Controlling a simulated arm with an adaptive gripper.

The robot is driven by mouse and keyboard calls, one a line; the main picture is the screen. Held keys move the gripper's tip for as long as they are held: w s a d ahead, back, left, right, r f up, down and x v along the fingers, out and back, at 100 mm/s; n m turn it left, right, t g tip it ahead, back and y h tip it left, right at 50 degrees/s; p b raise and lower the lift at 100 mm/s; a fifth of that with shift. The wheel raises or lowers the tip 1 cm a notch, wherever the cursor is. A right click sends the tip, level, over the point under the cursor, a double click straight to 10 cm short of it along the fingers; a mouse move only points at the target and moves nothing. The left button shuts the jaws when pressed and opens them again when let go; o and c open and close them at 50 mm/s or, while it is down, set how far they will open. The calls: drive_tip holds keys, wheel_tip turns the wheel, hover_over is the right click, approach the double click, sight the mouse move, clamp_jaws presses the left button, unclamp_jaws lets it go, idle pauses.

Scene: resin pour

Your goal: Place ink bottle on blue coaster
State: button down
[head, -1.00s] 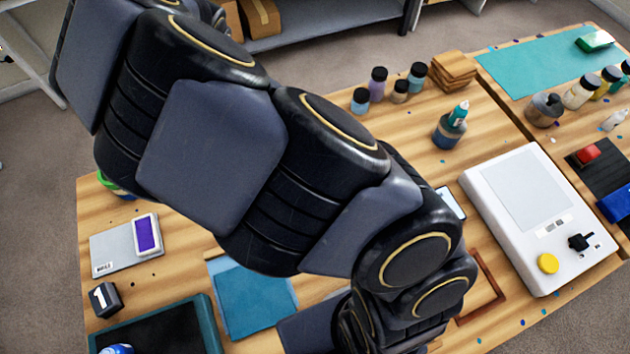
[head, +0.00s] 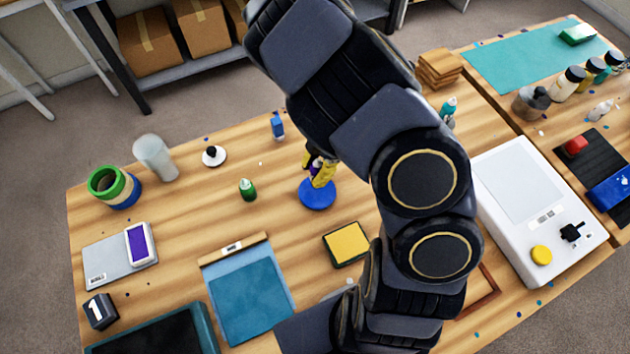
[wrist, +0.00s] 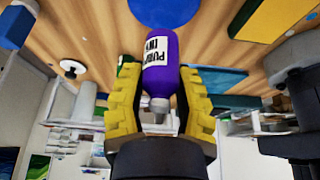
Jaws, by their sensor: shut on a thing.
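The purple ink bottle (wrist: 161,62), with a white label and grey nozzle, sits between the yellow fingers of my gripper (wrist: 160,108) in the wrist view. Its nozzle points toward my palm and its base points away. In the head view, my gripper (head: 321,172) overlaps the far edge of the blue coaster (head: 317,197), and only a little of the purple bottle (head: 313,167) shows. In the wrist view, the blue coaster (wrist: 166,11) shows just beyond the bottle's base. A thin strip of wood shows between them; I cannot tell the exact height.
A yellow sponge-like block (head: 346,244) lies in front of the coaster. A small green bottle (head: 247,189) stands to its left, and a blue item (head: 277,126) behind. Clear wood surrounds the coaster.

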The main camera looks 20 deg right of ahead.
drive_tip(key=shift+f, duration=2.5)
drive_tip(key=shift+f, duration=0.1)
drive_tip(key=c, duration=0.8)
unclamp_jaws()
drive_tip(key=v, duration=1.2)
